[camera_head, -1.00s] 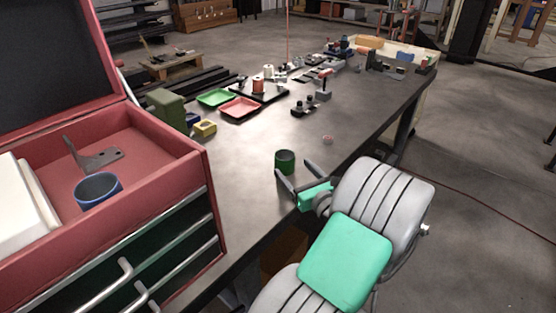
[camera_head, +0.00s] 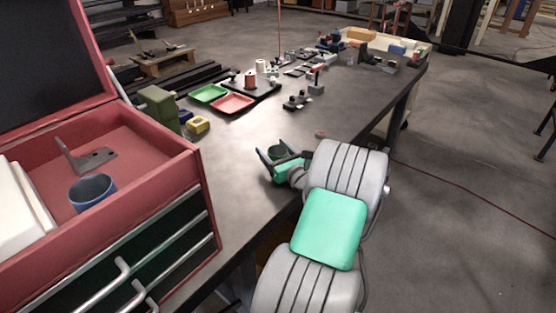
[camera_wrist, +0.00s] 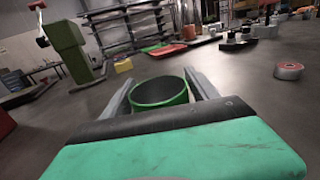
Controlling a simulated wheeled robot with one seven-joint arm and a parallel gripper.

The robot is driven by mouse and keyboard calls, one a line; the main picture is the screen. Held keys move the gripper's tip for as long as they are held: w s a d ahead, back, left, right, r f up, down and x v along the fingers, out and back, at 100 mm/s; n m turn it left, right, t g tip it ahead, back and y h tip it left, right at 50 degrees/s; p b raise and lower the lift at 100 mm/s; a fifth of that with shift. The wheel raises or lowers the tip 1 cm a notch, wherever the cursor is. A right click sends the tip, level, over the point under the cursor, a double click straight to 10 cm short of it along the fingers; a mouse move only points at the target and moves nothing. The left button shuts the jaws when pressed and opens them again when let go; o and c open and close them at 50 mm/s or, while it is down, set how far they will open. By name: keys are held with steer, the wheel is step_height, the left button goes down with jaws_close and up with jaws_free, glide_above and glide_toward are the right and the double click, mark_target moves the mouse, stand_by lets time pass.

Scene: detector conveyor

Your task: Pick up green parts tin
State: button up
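The green parts tin (camera_head: 277,152) is a small open-topped cylinder standing on the dark workbench near its front edge. In the wrist view the tin (camera_wrist: 158,93) is upright, with a green rim and dark inside; its lower part is hidden behind my gripper's body. My gripper (camera_head: 276,154) is low at the bench, its two fingers spread on either side of the tin. In the wrist view my gripper (camera_wrist: 160,86) is open, the left finger with a slim gap to the tin and the right finger close to its wall.
A red tool chest (camera_head: 180,163) with a blue cup (camera_head: 92,190) stands at left. A green tray (camera_head: 209,93), a red tray (camera_head: 233,103) and a yellow block (camera_head: 198,125) lie farther back. A small reddish roll (camera_wrist: 289,71) lies right of the tin. Bare bench surrounds it.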

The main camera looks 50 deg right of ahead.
steer(key=c, duration=1.2)
